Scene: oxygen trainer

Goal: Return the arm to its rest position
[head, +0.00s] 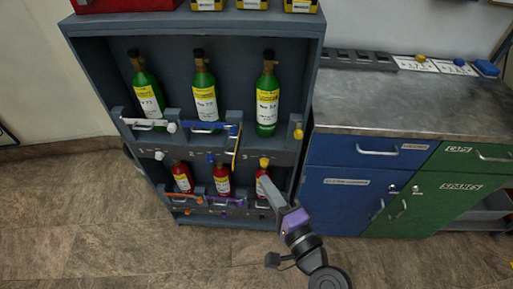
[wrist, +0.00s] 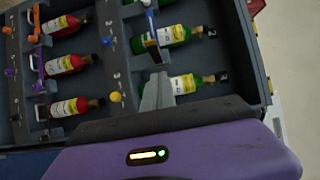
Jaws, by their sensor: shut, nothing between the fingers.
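My gripper (head: 267,190) is in front of the lower right part of the grey cylinder rack (head: 310,75) in the head view. Its fingers look closed together with nothing between them. In the wrist view the fingertips (wrist: 157,85) point toward the rack, which appears turned sideways. In the head view the fingers overlap the right red cylinder (head: 261,183); I cannot tell whether they touch it. My arm extends from the gripper down to the lower right.
The rack holds green cylinders (head: 205,100) above and red cylinders (head: 221,180) below, with coloured latch bars across them. A metal-topped cabinet (head: 400,105) with blue and green doors stands at right. The tiled floor (head: 120,235) in front is clear.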

